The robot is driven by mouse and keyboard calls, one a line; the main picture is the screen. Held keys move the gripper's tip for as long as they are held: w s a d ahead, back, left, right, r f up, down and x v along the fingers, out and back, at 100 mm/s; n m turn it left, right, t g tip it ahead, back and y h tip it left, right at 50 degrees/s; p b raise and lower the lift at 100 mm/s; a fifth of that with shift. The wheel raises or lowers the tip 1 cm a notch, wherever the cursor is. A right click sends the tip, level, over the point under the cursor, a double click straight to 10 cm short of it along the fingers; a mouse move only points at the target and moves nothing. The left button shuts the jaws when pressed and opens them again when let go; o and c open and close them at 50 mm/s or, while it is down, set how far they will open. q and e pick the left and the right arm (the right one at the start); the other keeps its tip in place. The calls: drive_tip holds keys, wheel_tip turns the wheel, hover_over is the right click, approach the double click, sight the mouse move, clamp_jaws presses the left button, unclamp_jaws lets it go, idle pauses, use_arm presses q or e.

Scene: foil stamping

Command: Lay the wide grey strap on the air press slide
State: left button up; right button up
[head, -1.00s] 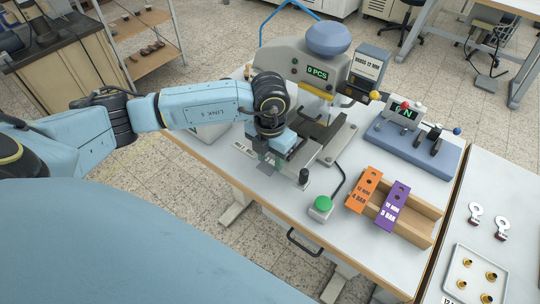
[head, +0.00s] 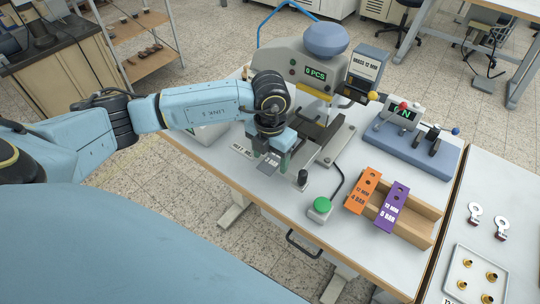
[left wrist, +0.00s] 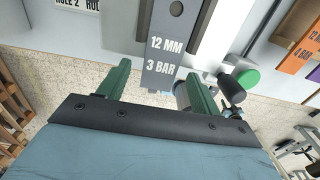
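The grey strap (left wrist: 165,56), printed "12 MM 3 BAR", shows in the left wrist view with its near end between the green fingers of my left gripper (left wrist: 158,72). Gaps show between the strap and both fingers, so the gripper looks open around it. In the head view my left gripper (head: 270,157) points down at the front left of the air press (head: 300,65), and the strap's end (head: 267,164) shows at the fingers. The gripper hides the strap's far part and some of the slide, so I cannot tell how the strap rests there. My right gripper is not in view.
A green button (head: 320,205) and a black knob (head: 302,178) stand close right of the gripper. An orange strap (head: 363,190) and a purple strap (head: 393,207) lie on a wooden rack (head: 425,222). A blue control box (head: 415,150) stands behind. The table's front strip is clear.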

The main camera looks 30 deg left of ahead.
use_arm(q)
wheel_tip(320, 180, up, 13)
drive_tip(key=shift+r, duration=0.2)
idle(0.5)
idle(0.4)
